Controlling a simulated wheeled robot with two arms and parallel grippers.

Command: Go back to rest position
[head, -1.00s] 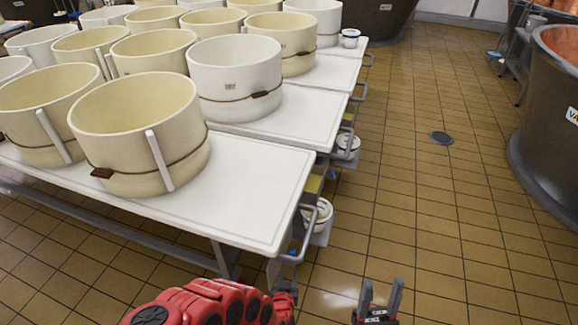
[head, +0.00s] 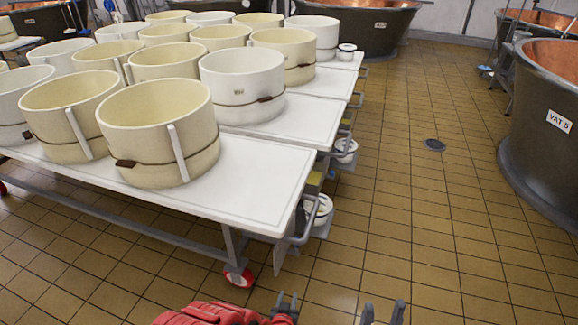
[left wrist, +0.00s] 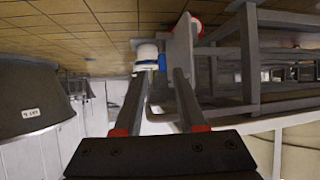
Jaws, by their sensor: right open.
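My left gripper (head: 286,302) is low in the head view, at the bottom edge, in front of the near table corner. Its two fingers stand apart with nothing between them in the left wrist view (left wrist: 161,72). My right gripper (head: 383,312) is at the bottom edge to the right, over the tiled floor. Its fingers are spread and empty. The red arm part beside the left gripper is mine.
White tables (head: 250,190) hold several cream and white round moulds (head: 160,135). White buckets (head: 318,208) sit under the table's right side. A dark copper-lined vat (head: 545,140) stands at right.

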